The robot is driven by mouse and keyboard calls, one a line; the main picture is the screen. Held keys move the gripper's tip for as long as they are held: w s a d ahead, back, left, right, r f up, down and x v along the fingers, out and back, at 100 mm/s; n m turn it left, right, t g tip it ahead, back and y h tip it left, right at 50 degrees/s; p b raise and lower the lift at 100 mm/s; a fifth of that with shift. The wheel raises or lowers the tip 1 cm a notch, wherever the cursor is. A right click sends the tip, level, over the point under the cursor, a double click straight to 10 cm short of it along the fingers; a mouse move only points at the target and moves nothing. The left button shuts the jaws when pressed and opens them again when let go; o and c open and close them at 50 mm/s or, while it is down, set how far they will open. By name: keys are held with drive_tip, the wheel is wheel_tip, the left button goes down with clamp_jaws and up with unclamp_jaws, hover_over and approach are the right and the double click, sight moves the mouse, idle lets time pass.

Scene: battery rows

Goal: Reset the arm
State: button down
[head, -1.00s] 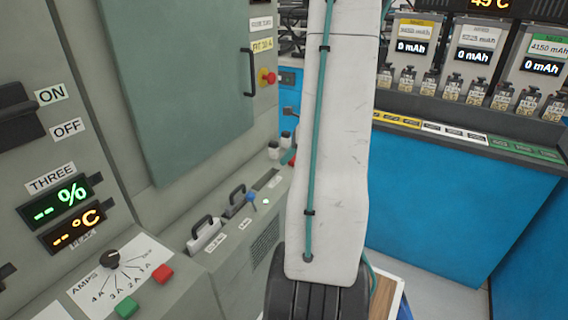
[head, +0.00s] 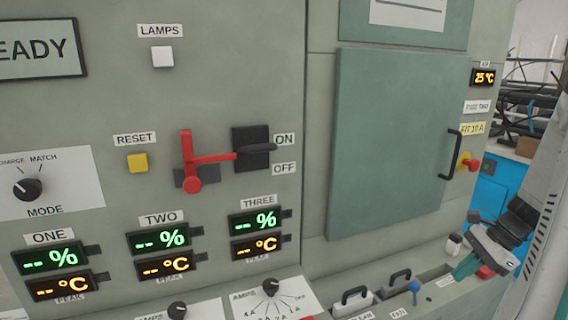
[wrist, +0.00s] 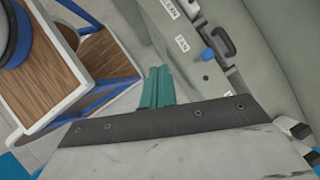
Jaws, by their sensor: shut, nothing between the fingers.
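My arm (head: 545,235) comes in at the right edge of the head view, its wrist bent down over the cabinet's lower ledge. My gripper (head: 466,267) shows there as teal fingers near the ledge's right end. In the wrist view the teal fingers (wrist: 157,86) are together, with nothing between them. They point over a gap between the grey cabinet and a wooden-topped cart. Whether they touch anything cannot be told.
The grey cabinet (head: 320,120) fills the head view, with a yellow RESET button (head: 137,162), a red lever (head: 188,160) by ON/OFF, and a door handle (head: 451,155). Black-handled parts (head: 400,283) stand on the ledge. The cart (wrist: 38,88) is left in the wrist view.

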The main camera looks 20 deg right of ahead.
drive_tip(key=s+a+r+n+h, duration=0.1)
drive_tip(key=s+a+r+n, duration=0.1)
drive_tip(key=a+r+n, duration=0.2)
drive_tip(key=s+a+r+n+g+h, duration=0.1)
drive_tip(key=a+r+n, duration=0.4)
drive_tip(key=a+n, duration=0.6)
drive_tip(key=s+a+r+n+h, duration=0.3)
drive_tip(key=a+r+n, duration=0.2)
drive_tip(key=a, duration=1.1)
drive_tip(key=shift+s+r+n+g, duration=0.15)
drive_tip(key=shift+s+n+g, duration=0.25)
drive_tip(key=shift+n, duration=0.8)
